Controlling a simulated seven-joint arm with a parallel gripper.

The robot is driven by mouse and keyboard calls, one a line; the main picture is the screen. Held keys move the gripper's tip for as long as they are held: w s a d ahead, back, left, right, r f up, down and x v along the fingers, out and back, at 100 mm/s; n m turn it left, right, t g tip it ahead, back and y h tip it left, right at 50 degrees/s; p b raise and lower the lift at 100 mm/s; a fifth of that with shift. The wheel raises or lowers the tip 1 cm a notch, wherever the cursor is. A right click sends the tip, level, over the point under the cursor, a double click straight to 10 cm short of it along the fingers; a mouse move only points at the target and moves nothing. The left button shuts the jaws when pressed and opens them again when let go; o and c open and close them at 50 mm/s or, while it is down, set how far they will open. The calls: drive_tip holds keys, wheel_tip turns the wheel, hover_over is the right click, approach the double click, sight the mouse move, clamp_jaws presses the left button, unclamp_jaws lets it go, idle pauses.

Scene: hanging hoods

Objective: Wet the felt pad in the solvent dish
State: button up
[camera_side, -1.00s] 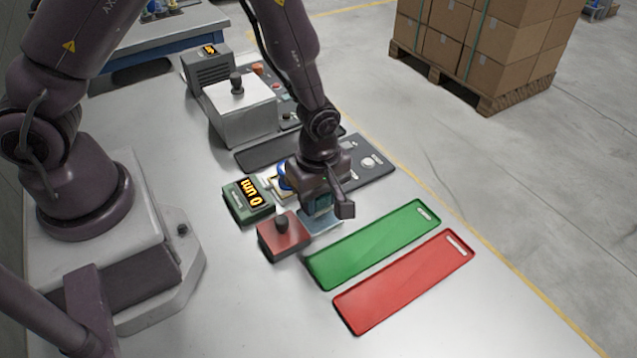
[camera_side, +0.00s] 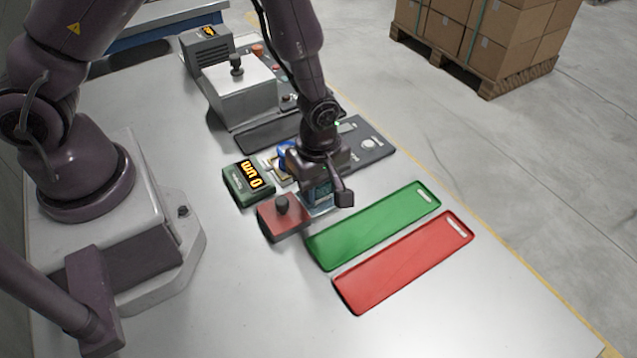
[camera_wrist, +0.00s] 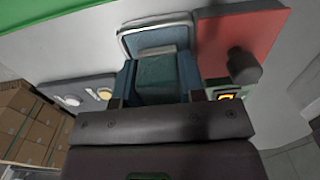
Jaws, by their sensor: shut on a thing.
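My gripper (camera_side: 322,190) is shut on a teal-blue block, which I take to be the felt pad (camera_wrist: 160,75). In the wrist view the block sits between the two fingers. The solvent dish (camera_wrist: 158,27) is a shallow blue-grey dish with a pale rim, just beyond the block in that view. In the side view the block is low over the dish, between the red box and the grey panel, and partly covered by the gripper. I cannot tell whether the pad touches the dish floor or liquid.
A red box with a black knob (camera_side: 283,218) stands close left of the gripper. A green meter with an orange display (camera_side: 248,182) is behind it. Green (camera_side: 375,228) and red (camera_side: 405,262) trays lie in front. A grey panel (camera_side: 372,142) lies behind right.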

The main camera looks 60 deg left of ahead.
drive_tip(key=shift+f, duration=0.6)
idle(1.2)
drive_tip(key=shift+r, duration=3.55)
